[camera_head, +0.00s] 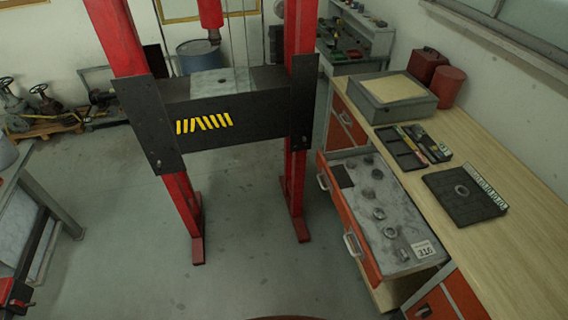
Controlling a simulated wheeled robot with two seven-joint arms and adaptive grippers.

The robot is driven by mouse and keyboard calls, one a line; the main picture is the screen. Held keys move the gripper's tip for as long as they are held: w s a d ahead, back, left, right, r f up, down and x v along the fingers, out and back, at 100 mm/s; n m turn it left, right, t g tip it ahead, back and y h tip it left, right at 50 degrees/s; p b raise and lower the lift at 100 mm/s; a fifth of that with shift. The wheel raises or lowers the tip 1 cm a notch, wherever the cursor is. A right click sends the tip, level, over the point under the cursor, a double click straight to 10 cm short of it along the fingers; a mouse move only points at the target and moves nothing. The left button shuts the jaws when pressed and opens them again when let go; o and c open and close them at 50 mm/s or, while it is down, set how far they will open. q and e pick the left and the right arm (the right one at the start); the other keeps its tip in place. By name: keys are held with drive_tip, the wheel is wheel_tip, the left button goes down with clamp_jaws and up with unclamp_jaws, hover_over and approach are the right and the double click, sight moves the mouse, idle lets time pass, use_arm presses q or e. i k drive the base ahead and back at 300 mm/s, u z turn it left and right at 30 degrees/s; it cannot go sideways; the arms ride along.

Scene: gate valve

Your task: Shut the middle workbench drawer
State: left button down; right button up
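The middle drawer (398,222) of the wooden-topped workbench (480,165) is pulled well out to the left, into the aisle. Its orange-red front (344,215) has two pale handles, one near its far end (323,182) and one near its near end (353,244). Inside lie several round metal parts, a dark square piece and a white label reading 216. Other orange drawer fronts show farther back (347,125) and nearer (436,303), apparently shut. Neither of my grippers is in view.
A red press frame (183,205) with a black crossbeam stands left of the drawer. Open floor (255,250) lies before the drawer front. A grey case (390,97), trays and a black plate (464,195) rest on the worktop. Another bench (45,200) is at left.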

sight(380, 260)
drive_tip(key=u, duration=0.25)
drive_tip(key=i, duration=0.65)
drive_tip(key=z, duration=0.5)
drive_tip(key=i, duration=0.7)
drive_tip(key=z, duration=0.7)
